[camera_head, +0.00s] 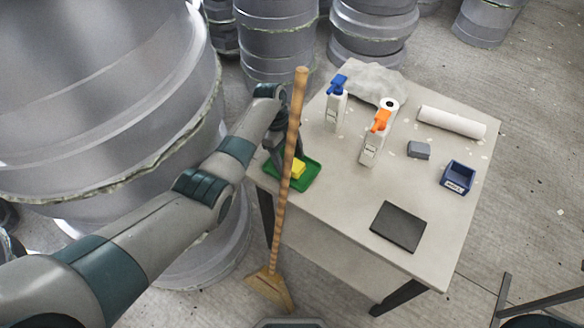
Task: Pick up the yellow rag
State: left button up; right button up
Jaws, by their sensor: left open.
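The yellow rag (298,169) is a small folded block lying in a green tray (307,181) at the left corner of the table. My left gripper (277,158) is open and dark, beside the tray's left end and close to the rag. The broom handle passes in front and hides part of the gripper, the rag and the tray. I cannot tell whether the fingers touch the tray. My right gripper is not in view.
A broom (283,205) stands upright before the table's left corner. The table (345,190) holds two spray bottles (372,140), a grey cloth (368,84), a white roll (451,122), a blue bin (457,178), a grey block (418,150) and a dark flat pad (398,226). Large metal moulds (100,100) stand left.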

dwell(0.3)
pick_arm(q)
jog(key=c, duration=1.1)
jog(key=shift+r, duration=0.1)
jog(key=shift+r+b, duration=1)
jog(key=shift+r, duration=3.95)
